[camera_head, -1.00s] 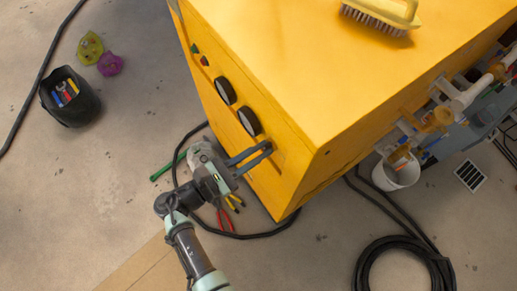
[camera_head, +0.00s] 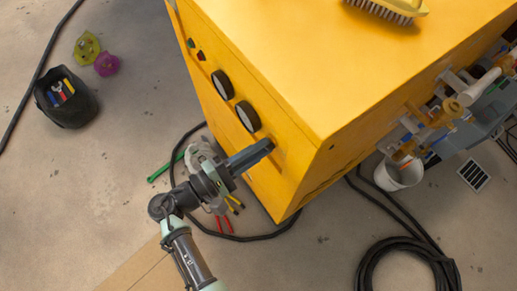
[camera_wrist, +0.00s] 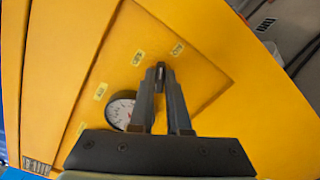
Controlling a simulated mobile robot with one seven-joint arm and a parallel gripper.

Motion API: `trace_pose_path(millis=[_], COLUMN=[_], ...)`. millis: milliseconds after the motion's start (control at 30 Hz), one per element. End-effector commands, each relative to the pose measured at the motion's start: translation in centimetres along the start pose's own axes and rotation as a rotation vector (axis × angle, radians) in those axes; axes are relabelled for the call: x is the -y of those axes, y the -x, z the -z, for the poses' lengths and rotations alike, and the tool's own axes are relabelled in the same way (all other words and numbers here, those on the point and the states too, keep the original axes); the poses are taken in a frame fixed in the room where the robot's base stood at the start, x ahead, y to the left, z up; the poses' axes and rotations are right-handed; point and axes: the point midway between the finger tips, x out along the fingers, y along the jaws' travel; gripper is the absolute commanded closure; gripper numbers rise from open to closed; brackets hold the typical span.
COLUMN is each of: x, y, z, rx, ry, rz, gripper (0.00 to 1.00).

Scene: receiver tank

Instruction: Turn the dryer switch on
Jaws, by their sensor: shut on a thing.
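The yellow cabinet (camera_head: 290,90) fills the middle of the head view. My gripper (camera_head: 268,146) is at its front panel, just below the lower of two round gauges (camera_head: 247,116). In the wrist view, my gripper (camera_wrist: 161,72) has its fingertips closed around a small dark switch (camera_wrist: 161,74) on the recessed panel. The fingers hide most of the switch, and I cannot read its position. In the head view the switch is hidden behind the fingers. A white-faced gauge (camera_wrist: 121,109) is left of the fingers in the wrist view, near several small yellow labels (camera_wrist: 138,58).
A brush (camera_head: 388,10) lies on the cabinet top. Pipes and valves (camera_head: 445,105) stick out from its right side above a white bucket (camera_head: 399,172). A black tool bag (camera_head: 66,97), coiled hose (camera_head: 406,263) and loose tools (camera_head: 225,220) are on the floor.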

Motion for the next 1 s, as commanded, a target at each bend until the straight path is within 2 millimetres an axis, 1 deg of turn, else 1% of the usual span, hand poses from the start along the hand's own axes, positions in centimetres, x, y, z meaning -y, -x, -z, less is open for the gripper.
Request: trace_pose_path(millis=[33,200,500,700,1000], x=[0.30,0.39,0.39,0.34,0.27], y=[0.05,0.05,0.04,0.05,0.05], z=[0.16,0.17,0.16,0.12,0.07], rx=[-0.001,-0.001,-0.001,-0.001,-0.001], ry=[-0.045,-0.199,-0.413,-0.496,-0.541], rz=[-0.001,0.000,0.000,0.000,0.001], gripper=[1.00,1.00,1.00,1.00,1.00])
